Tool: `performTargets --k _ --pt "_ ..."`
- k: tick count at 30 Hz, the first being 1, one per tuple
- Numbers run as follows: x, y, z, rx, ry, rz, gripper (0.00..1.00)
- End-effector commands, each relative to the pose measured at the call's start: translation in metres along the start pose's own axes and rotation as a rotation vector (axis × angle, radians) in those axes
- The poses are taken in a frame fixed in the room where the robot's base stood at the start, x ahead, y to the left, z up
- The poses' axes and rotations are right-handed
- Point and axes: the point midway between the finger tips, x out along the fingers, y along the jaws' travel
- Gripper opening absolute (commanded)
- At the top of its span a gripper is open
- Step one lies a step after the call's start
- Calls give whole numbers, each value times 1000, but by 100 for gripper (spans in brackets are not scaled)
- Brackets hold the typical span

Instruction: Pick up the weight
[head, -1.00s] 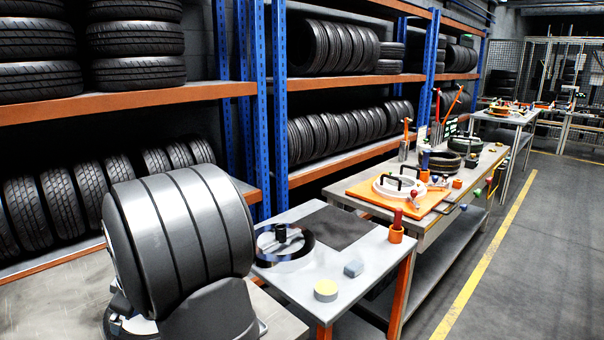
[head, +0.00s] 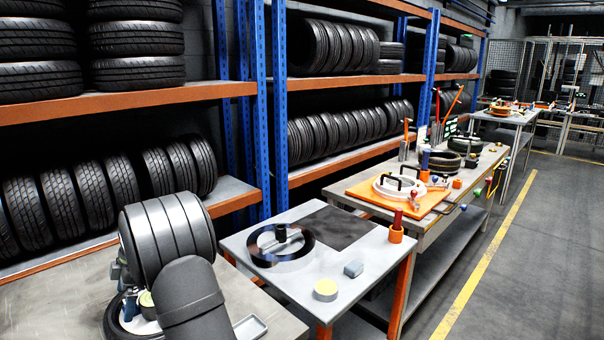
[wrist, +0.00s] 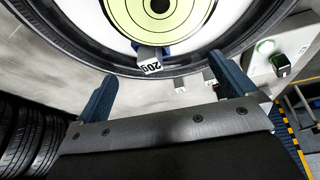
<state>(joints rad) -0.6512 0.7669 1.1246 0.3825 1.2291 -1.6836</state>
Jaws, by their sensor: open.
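A small pale grey weight (wrist: 149,66) marked "20g" shows in the wrist view, at the lower edge of a yellow-green disc (wrist: 125,12) with a dark centre hole. A dark tyre (wrist: 80,62) curves around the disc. My gripper (wrist: 162,68) has its two blue fingers apart, with the weight in view between their tips. I cannot tell how far the weight is from the tips. In the head view, my arm hides most of the tyre (head: 112,318) and the weight; part of the yellow-green disc (head: 146,299) shows.
Tyre racks stand behind.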

Motion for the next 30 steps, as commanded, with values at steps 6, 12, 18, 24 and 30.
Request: performTargets --k 6,12,18,24,30 --pt "1 3 1 -52 15 -37 100" --pt "1 3 0 -57 17 -40 100" --pt "1 3 1 -56 16 -40 78" --pt "1 3 1 -56 16 -40 39" --pt "1 3 1 -56 16 -40 32"
